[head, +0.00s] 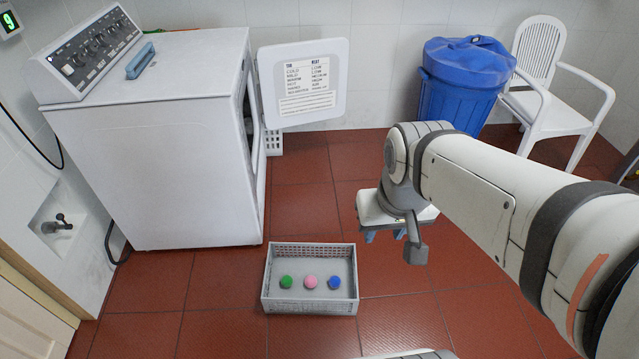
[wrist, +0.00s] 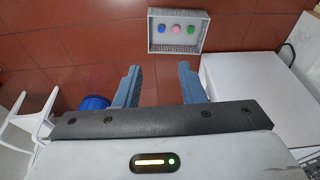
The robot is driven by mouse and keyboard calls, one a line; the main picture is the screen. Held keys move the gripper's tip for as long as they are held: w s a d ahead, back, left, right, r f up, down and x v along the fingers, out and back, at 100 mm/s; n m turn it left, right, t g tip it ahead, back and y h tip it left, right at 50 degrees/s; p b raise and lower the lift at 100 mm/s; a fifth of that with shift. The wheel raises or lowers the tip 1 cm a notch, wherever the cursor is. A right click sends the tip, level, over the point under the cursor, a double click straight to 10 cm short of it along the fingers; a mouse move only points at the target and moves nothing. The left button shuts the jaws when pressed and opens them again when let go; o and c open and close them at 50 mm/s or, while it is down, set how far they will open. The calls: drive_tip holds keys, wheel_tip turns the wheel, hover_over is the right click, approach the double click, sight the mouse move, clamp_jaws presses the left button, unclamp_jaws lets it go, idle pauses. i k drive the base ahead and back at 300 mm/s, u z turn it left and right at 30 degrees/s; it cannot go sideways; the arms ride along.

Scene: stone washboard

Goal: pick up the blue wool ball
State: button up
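The blue wool ball (head: 334,282) lies in a grey crate (head: 310,307) on the floor, at the right end of a row with a pink ball (head: 310,282) and a green ball (head: 286,282). In the wrist view the blue ball (wrist: 162,29) is at the left of the row, inside the crate (wrist: 176,49). My gripper (wrist: 157,72) is open, its two blue-grey fingers wide apart with nothing between them. It is well apart from the crate. In the head view my gripper is mostly hidden behind my arm, with only small blue finger parts showing below the wrist.
A white washing machine (head: 160,150) with its door (head: 303,83) open stands left of the crate. A blue lidded bin (head: 460,85) and a white plastic chair (head: 550,110) are at the back right. Red floor tiles around the crate are clear.

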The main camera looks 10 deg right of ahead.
sight(334, 282)
drive_tip(key=z, duration=0.05)
drive_tip(key=i, duration=0.9)
drive_tip(key=z, duration=0.35)
